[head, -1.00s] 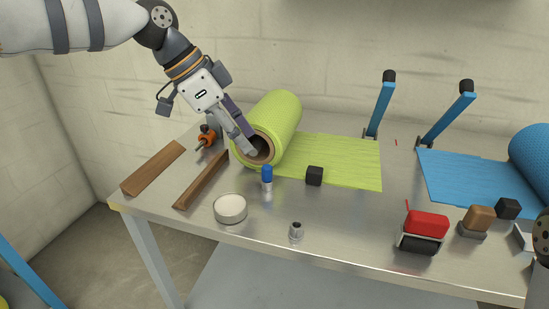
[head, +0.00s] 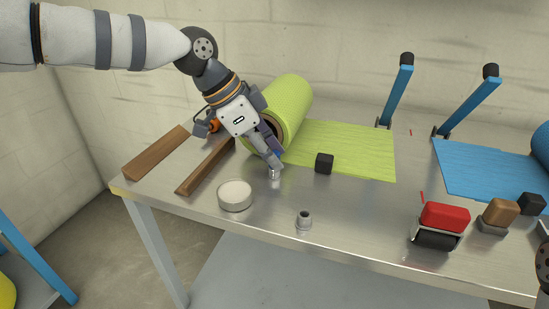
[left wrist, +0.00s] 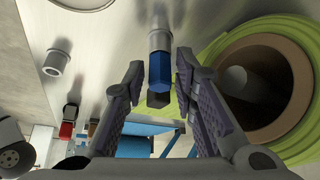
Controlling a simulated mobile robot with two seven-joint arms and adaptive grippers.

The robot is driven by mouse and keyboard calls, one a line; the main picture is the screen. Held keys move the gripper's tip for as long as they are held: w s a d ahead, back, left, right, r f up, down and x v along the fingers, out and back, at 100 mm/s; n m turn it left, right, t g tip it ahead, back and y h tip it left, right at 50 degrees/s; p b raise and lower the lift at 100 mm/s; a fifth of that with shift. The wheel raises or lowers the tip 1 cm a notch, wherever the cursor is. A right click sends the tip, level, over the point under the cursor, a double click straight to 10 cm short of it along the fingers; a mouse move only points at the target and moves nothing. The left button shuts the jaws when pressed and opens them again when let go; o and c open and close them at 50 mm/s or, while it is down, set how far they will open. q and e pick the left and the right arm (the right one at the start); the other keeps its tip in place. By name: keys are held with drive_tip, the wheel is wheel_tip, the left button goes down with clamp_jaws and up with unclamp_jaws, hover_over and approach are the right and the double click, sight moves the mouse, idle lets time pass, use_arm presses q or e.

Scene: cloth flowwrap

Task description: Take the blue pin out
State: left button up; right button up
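The blue pin (left wrist: 160,72) has a blue faceted head on a grey metal lower part (left wrist: 158,40). In the head view my left gripper (head: 276,161) hides most of the blue head, and the metal part (head: 274,179) shows below the fingers. In the left wrist view the left gripper's (left wrist: 159,66) two fingers stand apart, one on each side of the blue head. A gap shows beside the left finger; contact with the right one is unclear. My right gripper is not in view.
A green fabric roll (head: 288,100) lies close behind the left gripper. A round white-topped tin (head: 235,194), a metal socket (head: 304,220) and a black block (head: 324,163) stand nearby. Wooden bars (head: 205,168) lie left. A red-handled roller (head: 442,222) stands right.

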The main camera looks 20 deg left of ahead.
use_arm(q)
clamp_jaws()
drive_tip(key=shift+r, duration=0.2)
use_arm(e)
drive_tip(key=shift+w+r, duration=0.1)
use_arm(q)
drive_tip(key=shift+r+p, duration=0.75)
drive_tip(key=shift+r, duration=1.9)
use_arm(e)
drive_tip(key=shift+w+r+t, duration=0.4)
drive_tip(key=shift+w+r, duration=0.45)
